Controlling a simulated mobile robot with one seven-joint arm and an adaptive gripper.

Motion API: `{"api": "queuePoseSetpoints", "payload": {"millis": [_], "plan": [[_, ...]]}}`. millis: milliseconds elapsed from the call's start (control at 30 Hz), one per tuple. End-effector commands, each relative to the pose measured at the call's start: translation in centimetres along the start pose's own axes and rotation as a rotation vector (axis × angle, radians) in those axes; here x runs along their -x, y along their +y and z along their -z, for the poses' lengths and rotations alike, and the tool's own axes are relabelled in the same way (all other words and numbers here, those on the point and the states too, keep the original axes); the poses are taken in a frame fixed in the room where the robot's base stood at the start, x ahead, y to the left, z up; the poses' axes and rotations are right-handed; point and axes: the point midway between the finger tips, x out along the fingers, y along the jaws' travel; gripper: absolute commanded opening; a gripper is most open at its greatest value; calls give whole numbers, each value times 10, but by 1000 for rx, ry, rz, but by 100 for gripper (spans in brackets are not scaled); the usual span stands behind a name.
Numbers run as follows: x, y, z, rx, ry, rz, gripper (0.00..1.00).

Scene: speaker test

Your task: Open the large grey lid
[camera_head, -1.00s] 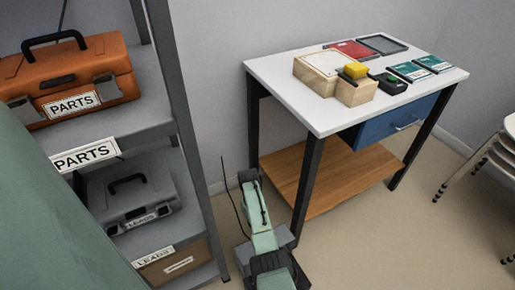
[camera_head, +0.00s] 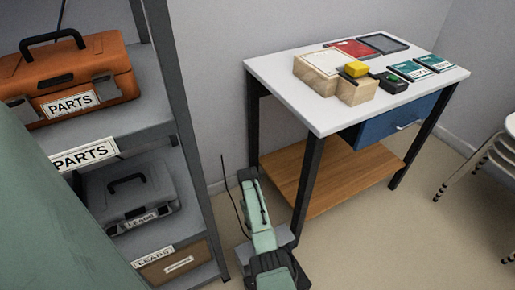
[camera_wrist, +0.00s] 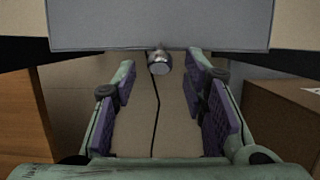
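A grey case (camera_head: 130,195) with a black handle and a LEADS label sits on the lower shelf at the left in the head view. Its lid looks closed. In the wrist view my gripper (camera_wrist: 160,78) is open, its two purple-padded fingers spread apart. I cannot tell whether that panel belongs to the grey case. My fingers are not identifiable in the head view.
An orange PARTS case (camera_head: 68,78) sits on the upper shelf. A grey shelf post (camera_head: 180,120) stands at its right. A white table (camera_head: 310,112) carries wooden blocks and small items. Chairs stand far right; the floor between table and chairs is clear.

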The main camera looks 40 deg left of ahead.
Motion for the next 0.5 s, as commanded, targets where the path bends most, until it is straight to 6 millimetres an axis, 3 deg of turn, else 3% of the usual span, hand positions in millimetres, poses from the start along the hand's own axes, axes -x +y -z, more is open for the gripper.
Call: {"api": "queuePoseSetpoints", "payload": {"millis": [500], "plan": [[98,0,1,0,3,-1,40]]}}
